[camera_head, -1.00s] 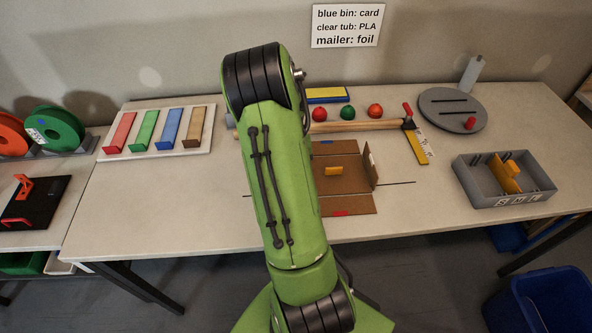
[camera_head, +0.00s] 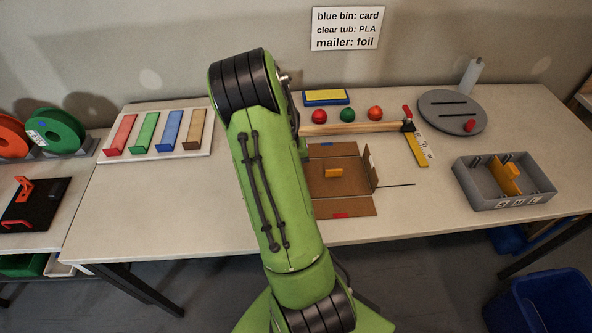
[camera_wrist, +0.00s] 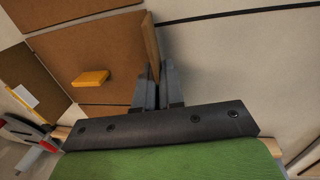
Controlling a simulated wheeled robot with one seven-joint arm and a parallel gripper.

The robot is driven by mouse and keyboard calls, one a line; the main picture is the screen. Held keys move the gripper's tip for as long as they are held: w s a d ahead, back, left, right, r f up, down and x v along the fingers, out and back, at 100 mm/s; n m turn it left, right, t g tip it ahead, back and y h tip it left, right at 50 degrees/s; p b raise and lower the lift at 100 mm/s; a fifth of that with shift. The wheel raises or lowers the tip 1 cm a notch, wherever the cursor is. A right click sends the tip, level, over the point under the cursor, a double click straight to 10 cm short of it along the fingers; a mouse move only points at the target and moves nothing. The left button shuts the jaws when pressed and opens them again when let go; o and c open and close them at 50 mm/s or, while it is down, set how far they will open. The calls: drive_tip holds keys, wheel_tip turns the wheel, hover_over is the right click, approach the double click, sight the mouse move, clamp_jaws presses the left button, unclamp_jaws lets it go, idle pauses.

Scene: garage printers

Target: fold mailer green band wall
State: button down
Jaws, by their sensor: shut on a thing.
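The brown cardboard mailer (camera_head: 350,187) lies opened out on the table, with a yellow block (camera_head: 333,173) on its base. It shows a blue mark at the back, a red mark on the front flap (camera_head: 340,208), and a raised right wall (camera_head: 370,164) with a white label. My arm hides its left side in the head view. In the wrist view my gripper (camera_wrist: 158,82) is shut on an upright brown wall (camera_wrist: 151,40) opposite the labelled wall (camera_wrist: 27,85). No green band shows on the held wall. The yellow block (camera_wrist: 90,78) lies beside it, apart from the fingers.
A wooden bar (camera_head: 350,128) and three balls lie behind the mailer. A grey divided tray (camera_head: 480,190) and round grey plate (camera_head: 440,108) stand to the right. A board of coloured strips (camera_head: 190,146) is at left. Table between board and arm is clear.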

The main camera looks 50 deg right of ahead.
drive_tip(key=g+h, duration=0.1)
drive_tip(key=w+a+g+h, duration=0.1)
drive_tip(key=g, duration=0.1)
drive_tip(key=shift+w+a+f, duration=0.1)
drive_tip(key=shift+w+f, duration=0.05)
drive_tip(key=shift+f, duration=0.15)
drive_tip(key=shift+w+a+f+g+h, duration=0.2)
drive_tip(key=shift+w+f+g+h, duration=0.05)
drive_tip(key=shift+g+h, duration=0.5)
drive_tip(key=shift+w+a+f+g+h, duration=0.15)
drive_tip(key=shift+w+f+g+h, duration=0.1)
drive_tip(key=shift+g+h, duration=0.45)
drive_tip(key=c, duration=1.3)
unclamp_jaws()
drive_tip(key=shift+s, duration=0.1)
drive_tip(key=shift+f, duration=0.1)
